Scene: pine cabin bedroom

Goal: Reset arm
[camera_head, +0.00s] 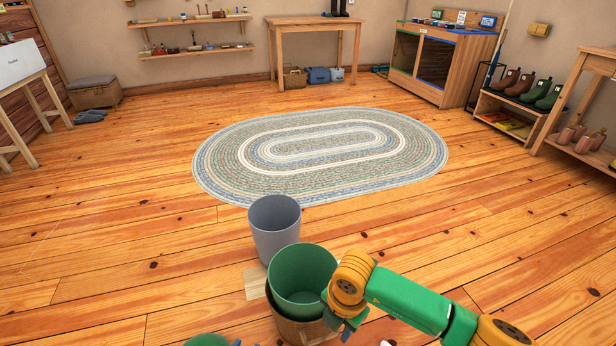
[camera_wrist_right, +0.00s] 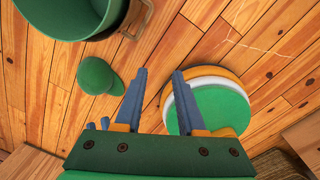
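My right gripper (camera_head: 345,325) is at the bottom of the head view, with its arm coming in from the lower right. It overlaps the right edge of a green bin in this view; I cannot tell whether they touch. In the right wrist view my right gripper (camera_wrist_right: 160,80) points down at the floor with its fingers apart and nothing between them. My left gripper is not in view.
The green bin (camera_head: 298,272) sits in a wooden tub (camera_head: 300,330), in front of a grey bin (camera_head: 274,225). A green cap-like thing (camera_wrist_right: 97,77) lies on the floor.

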